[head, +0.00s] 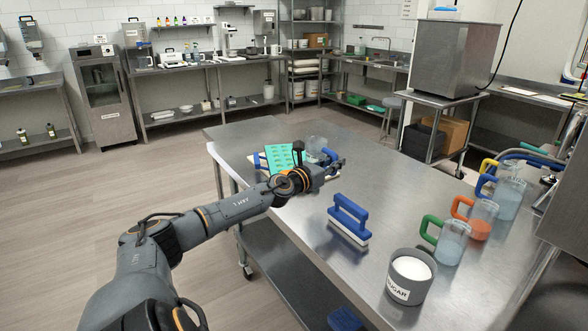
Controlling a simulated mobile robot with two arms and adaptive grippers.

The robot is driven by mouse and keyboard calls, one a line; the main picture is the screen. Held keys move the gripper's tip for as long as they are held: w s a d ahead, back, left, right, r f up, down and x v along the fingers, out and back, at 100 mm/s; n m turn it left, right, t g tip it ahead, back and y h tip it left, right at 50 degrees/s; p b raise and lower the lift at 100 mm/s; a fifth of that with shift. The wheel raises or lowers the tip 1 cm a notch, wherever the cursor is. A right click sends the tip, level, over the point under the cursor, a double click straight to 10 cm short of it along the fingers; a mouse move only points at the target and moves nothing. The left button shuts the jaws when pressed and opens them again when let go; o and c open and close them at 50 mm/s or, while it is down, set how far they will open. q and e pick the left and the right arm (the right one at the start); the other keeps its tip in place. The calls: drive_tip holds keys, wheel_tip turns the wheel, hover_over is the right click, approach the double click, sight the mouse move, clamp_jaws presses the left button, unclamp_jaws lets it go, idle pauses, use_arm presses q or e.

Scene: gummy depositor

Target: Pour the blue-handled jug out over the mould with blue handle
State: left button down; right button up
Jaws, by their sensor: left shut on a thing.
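My left gripper (332,170) is over the far part of the steel table, shut on what looks like a clear jug (317,144) with blue beside it. The wrist and fingers hide much of the grip, and I cannot tell the jug's tilt. A teal panel with yellow marks (278,157) is just left of the gripper. Blue parts (255,160) beside it look like the mould's handle; the mould's cavities are hidden. Another blue-handled jug (509,199), with pale blue contents, stands in the row at the right. My right gripper is out of view.
On the steel table (310,228) are a blue-handled scraper-like tool (348,220), a sugar tub (408,278), a green-handled jug (452,243) and an orange-handled jug (481,219). A yellow handle (488,166) shows behind. Table between the tool and the jugs is clear.

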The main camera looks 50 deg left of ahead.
use_arm(q)
drive_tip(key=s+d+p, duration=0.2)
drive_tip(key=s+d, duration=0.2)
drive_tip(key=d, duration=0.1)
drive_tip(key=shift+s+d+r+p, duration=0.15)
drive_tip(key=shift+p, duration=0.25)
